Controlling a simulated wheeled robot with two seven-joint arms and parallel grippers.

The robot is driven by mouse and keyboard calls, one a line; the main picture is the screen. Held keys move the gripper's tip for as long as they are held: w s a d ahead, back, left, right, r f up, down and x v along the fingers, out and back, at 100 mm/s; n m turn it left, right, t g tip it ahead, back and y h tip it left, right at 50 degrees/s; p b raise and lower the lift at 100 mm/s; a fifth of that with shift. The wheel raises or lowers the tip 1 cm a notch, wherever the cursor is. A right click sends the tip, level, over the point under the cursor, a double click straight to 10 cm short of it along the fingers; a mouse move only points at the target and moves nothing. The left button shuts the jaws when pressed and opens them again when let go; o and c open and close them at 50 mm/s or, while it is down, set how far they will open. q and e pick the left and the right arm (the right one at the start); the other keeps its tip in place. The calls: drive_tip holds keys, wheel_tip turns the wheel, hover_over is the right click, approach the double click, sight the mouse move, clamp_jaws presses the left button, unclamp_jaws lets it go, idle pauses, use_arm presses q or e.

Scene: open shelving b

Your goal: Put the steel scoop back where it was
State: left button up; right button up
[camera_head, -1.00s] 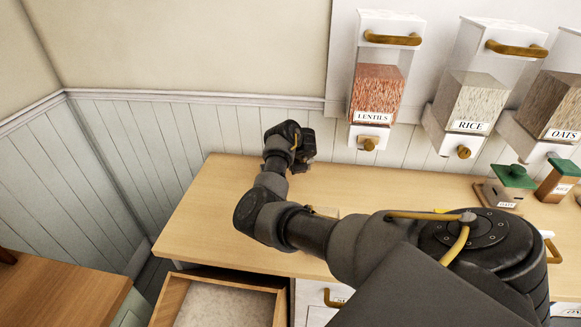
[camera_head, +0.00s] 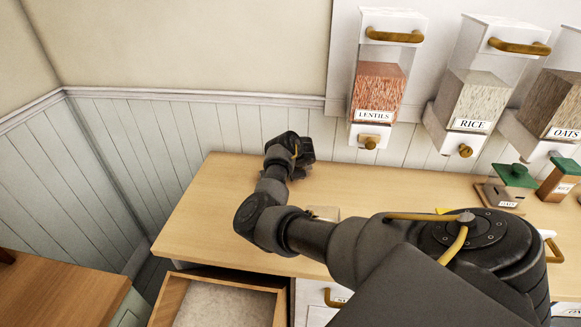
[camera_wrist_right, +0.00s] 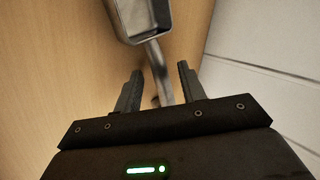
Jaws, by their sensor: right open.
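The steel scoop (camera_wrist_right: 160,65) lies on the wooden counter in the right wrist view, its bowl at the top edge and its handle running down between my fingers. My right gripper (camera_wrist_right: 158,85) is open, with one finger on each side of the handle and a gap on both sides. In the head view my right gripper (camera_head: 302,160) is at the back left of the counter, partly hidden by its own wrist. I cannot make out the scoop there. My left gripper is not in view.
The counter (camera_head: 215,215) is clear to the left of my arm. The panelled wall (camera_head: 240,125) is close behind. An open drawer (camera_head: 225,305) is below the front edge. Lentils (camera_head: 380,90), rice (camera_head: 470,100) and oats (camera_head: 555,105) dispensers hang at right, above green-lidded boxes (camera_head: 515,175).

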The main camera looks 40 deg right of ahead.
drive_tip(key=shift+r, duration=0.1)
drive_tip(key=p+v, duration=0.5)
drive_tip(key=v, duration=0.7)
drive_tip(key=shift+a, duration=0.1)
